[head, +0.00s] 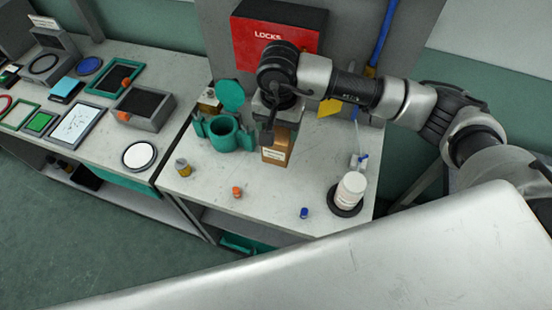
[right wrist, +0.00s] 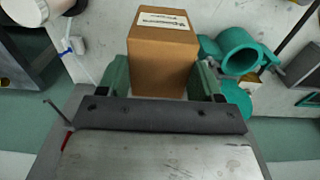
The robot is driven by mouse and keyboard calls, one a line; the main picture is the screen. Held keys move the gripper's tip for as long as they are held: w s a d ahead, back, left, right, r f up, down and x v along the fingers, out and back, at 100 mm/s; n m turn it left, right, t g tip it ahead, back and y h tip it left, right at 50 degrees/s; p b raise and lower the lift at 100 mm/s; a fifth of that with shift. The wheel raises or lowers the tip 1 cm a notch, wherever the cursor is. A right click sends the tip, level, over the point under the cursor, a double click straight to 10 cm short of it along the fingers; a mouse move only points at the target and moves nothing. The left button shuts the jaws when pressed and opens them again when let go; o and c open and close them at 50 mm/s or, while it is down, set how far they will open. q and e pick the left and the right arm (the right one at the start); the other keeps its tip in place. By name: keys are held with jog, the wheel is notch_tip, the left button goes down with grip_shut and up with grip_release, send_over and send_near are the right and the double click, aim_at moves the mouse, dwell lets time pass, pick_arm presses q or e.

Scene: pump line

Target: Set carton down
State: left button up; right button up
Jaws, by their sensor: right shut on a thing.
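The carton (head: 276,148) is a small brown box with a white label. In the head view it is upright over the right-hand bench, partly hidden by my right gripper (head: 268,118) above it. In the right wrist view the carton (right wrist: 163,55) sits between the two green fingers of my right gripper (right wrist: 162,80), which is shut on it. Its lower end looks close to the bench top; I cannot tell whether it touches. My left gripper is not in view.
A green clamp-like fixture (head: 224,134) stands just left of the carton. A white bottle (head: 350,188) stands on a black disc to the right. Small orange (head: 237,192), blue (head: 304,213) and yellow-grey (head: 183,167) parts lie near the front. A red LOCKS box (head: 252,38) is behind.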

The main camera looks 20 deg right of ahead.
jog(key=shift+w+d+f, duration=0.1)
jog(key=shift+d+f, duration=0.2)
jog(key=shift+f, duration=0.05)
notch_tip(320, 180, down, 9)
jog(key=p, duration=0.3)
jog(key=shift+f, duration=0.45)
jog(key=shift+f, duration=0.15)
jog(key=o, duration=1.1)
